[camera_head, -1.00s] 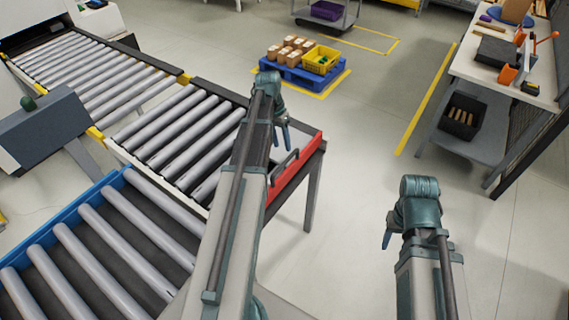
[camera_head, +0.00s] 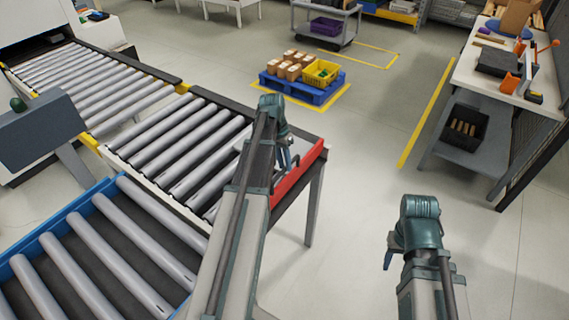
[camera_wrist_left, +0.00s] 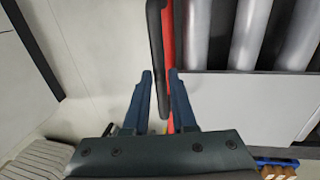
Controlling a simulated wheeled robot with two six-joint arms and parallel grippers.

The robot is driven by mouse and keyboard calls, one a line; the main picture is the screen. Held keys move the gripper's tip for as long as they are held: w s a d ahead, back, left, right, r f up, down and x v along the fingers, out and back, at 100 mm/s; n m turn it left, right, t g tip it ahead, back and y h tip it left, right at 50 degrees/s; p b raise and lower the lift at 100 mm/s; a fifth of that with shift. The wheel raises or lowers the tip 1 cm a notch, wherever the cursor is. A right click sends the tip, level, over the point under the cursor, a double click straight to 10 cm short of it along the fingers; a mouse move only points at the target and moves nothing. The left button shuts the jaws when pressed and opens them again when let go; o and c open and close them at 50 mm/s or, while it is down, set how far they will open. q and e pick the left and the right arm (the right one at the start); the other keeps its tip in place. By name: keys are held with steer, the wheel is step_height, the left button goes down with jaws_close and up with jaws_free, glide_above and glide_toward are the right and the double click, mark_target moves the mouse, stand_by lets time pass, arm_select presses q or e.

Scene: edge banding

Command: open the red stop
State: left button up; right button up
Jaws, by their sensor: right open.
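The red stop (camera_head: 298,172) is a red plate across the end of the roller conveyor, with a dark bar handle on its outer side. In the left wrist view the red plate (camera_wrist_left: 167,30) stands right beside the black handle (camera_wrist_left: 156,50). My left gripper (camera_head: 290,163) is at the handle. In the left wrist view its two blue fingers (camera_wrist_left: 161,74) are apart with the handle between them; whether they grip it is unclear. My right gripper (camera_head: 388,262) hangs over bare floor, open and away from the stop.
The roller conveyor (camera_head: 175,140) lies left of the stop, and a blue-sided conveyor (camera_head: 95,250) is nearer. A blue pallet (camera_head: 300,90) with boxes and a yellow crate stands beyond. A workbench (camera_head: 500,90) is at the right. The floor between is clear.

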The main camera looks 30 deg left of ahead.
arm_select(q)
jaws_close()
stand_by(1.1)
